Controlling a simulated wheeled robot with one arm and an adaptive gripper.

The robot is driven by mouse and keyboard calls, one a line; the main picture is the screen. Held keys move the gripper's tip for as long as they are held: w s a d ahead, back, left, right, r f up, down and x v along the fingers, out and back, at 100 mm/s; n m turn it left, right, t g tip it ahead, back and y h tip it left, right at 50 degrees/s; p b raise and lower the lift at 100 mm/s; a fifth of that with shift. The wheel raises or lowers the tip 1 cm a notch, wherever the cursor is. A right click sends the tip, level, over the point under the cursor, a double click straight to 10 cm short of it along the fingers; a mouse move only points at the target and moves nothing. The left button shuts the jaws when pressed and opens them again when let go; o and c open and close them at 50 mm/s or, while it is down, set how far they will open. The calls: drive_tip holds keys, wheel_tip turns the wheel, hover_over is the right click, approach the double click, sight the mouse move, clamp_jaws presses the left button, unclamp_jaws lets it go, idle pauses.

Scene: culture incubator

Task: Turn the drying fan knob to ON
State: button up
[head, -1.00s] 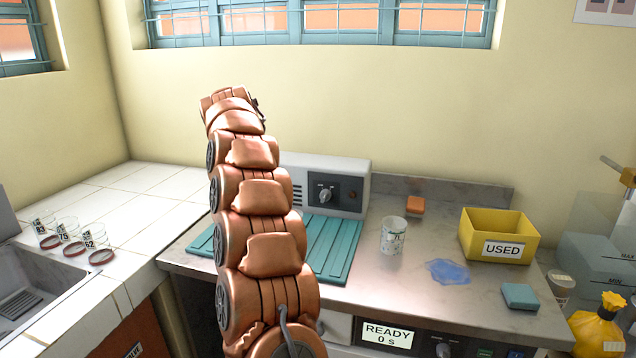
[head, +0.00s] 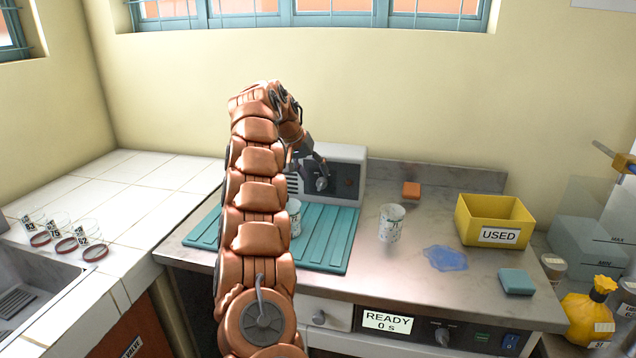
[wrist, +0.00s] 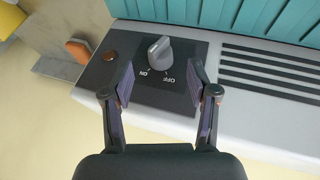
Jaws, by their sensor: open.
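The drying fan unit is a white box (head: 345,153) with a dark panel at the back of the counter. Its grey knob (wrist: 160,48) stands on the dark panel in the wrist view, with ON and OFF labels beside it. I cannot tell which label it points at. In the head view the knob (head: 321,184) is partly covered by my gripper. My gripper (wrist: 161,70) is open and empty, its fingers apart to either side of the knob in the picture. I see no clear contact.
A teal ribbed mat (head: 335,245) lies before the unit, with a cup (head: 293,219) partly behind my arm. Another cup (head: 391,223), an orange block (head: 411,190), a blue puddle (head: 445,258) and a yellow USED bin (head: 480,215) are to the right.

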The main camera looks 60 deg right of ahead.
sight(320, 182)
drive_tip(key=shift+x, duration=2.35)
drive_tip(key=shift+c, duration=0.3)
clamp_jaws()
drive_tip(key=shift+s+t+b, duration=0.1)
drive_tip(key=shift+t+b, duration=0.25)
drive_tip(key=shift+t, duration=0.25)
drive_tip(key=shift+d+t+y, duration=0.1)
drive_tip(key=shift+t+y, duration=0.3)
drive_tip(key=shift+t, duration=0.4)
drive_tip(key=shift+r, duration=0.1)
drive_tip(key=shift+o, duration=0.3)
unclamp_jaws()
